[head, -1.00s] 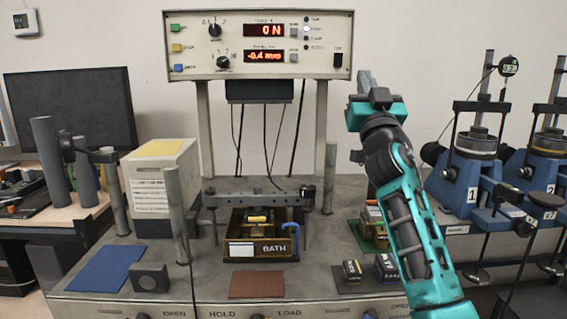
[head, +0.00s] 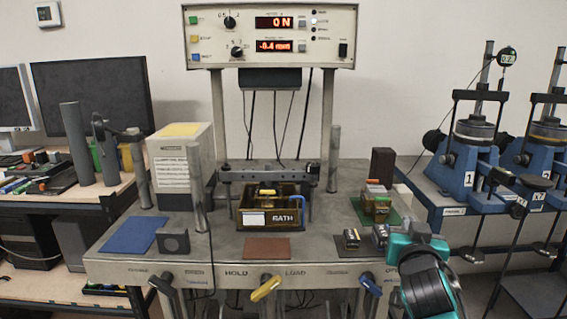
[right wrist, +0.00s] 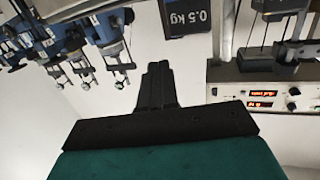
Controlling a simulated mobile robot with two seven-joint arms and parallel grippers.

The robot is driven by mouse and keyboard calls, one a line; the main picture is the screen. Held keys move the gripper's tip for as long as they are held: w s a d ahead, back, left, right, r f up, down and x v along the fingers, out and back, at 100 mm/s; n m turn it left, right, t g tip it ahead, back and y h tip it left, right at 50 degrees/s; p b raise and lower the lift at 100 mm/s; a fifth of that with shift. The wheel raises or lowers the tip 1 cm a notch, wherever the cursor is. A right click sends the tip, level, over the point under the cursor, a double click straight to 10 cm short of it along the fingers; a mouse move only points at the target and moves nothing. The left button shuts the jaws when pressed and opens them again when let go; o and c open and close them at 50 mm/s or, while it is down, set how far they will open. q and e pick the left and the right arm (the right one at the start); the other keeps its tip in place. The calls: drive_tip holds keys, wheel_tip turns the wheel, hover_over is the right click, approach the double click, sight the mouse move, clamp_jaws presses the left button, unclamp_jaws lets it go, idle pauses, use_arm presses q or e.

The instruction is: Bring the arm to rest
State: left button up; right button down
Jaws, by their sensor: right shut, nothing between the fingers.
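My right arm comes in at the lower right of the head view, in front of the bench's front right corner. My right gripper (head: 420,229) is seen foreshortened there, with the teal hand behind it. In the right wrist view its fingers (right wrist: 157,70) are together, with nothing between them. It appears apart from the bench things, though it overlaps the small weights at the bench's right front in the head view. My left gripper is in neither view.
The bench (head: 215,262) carries the BATH box (head: 253,218), a red mat (head: 268,248) and small weights (head: 351,238). Black, yellow (head: 265,288) and blue (head: 371,285) handles stick out in front. Blue lever frames (head: 465,160) stand at right.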

drive_tip(key=s+f+n+g+y, duration=0.2)
drive_tip(key=s+f+g, duration=0.5)
drive_tip(key=s+f, duration=0.95)
drive_tip(key=s+a+f+n+g+y, duration=0.2)
drive_tip(key=s+g, duration=0.1)
drive_tip(key=s, duration=0.6)
drive_tip(key=s+a+f+n+g+y, duration=0.1)
drive_tip(key=s+a+f+n+g, duration=0.15)
drive_tip(key=s, duration=0.75)
use_arm(q)
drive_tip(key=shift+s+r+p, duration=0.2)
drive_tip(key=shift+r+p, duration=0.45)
drive_tip(key=shift+p, duration=0.15)
use_arm(e)
drive_tip(key=w+a+f+t+y, duration=0.1)
drive_tip(key=w+a+f+t, duration=0.1)
drive_tip(key=w+f+t, duration=0.4)
drive_tip(key=shift+w+a+f+t+y, duration=0.35)
drive_tip(key=shift+w+f, duration=0.4)
drive_tip(key=shift+w, duration=0.25)
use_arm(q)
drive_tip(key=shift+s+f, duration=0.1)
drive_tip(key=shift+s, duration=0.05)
use_arm(e)
drive_tip(key=c, duration=1.8)
unclamp_jaws()
